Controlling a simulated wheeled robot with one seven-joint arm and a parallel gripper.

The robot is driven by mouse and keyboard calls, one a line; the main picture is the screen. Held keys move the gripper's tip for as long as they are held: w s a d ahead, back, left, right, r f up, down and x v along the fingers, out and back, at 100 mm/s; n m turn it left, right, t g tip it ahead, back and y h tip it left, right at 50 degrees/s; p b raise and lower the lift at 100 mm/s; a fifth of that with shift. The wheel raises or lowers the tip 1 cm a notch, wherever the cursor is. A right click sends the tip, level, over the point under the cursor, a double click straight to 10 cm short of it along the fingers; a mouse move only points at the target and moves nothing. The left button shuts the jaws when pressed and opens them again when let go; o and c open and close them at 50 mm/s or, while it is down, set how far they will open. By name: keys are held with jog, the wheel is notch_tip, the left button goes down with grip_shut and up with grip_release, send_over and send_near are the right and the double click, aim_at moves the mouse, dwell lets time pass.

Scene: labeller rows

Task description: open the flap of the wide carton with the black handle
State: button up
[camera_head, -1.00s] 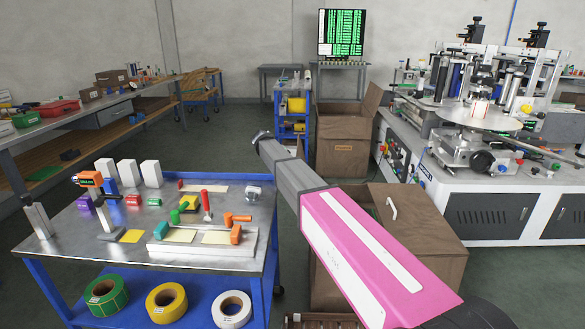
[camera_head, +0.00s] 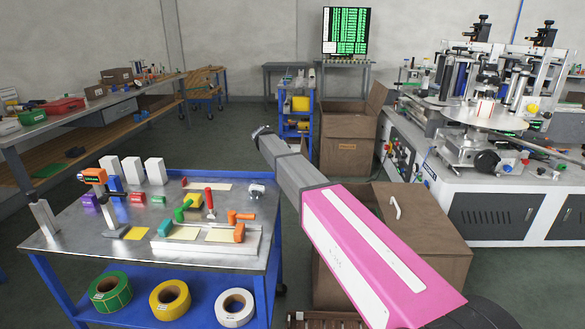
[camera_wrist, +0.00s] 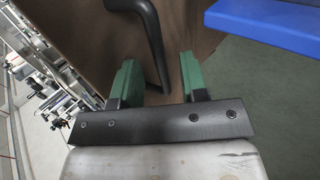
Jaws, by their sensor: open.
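A curved black handle (camera_wrist: 150,35) stands on a brown carton face (camera_wrist: 100,40) in the wrist view. My gripper (camera_wrist: 158,65) is open, with its green fingers on either side of the handle's lower end. I cannot tell whether they touch it. In the head view, a wide brown carton (camera_head: 440,235) stands behind my pink arm, with a white handle (camera_head: 396,208) on its top. My fingers are not visible there.
A blue workbench (camera_head: 60,258) with tools and tape rolls stands at the left. The labelling machine (camera_head: 480,195) closes off the right. A blue trolley (camera_head: 297,125) stands beside the farther carton. A blue edge (camera_wrist: 270,22) lies at upper right in the wrist view.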

jog(key=v, duration=0.8)
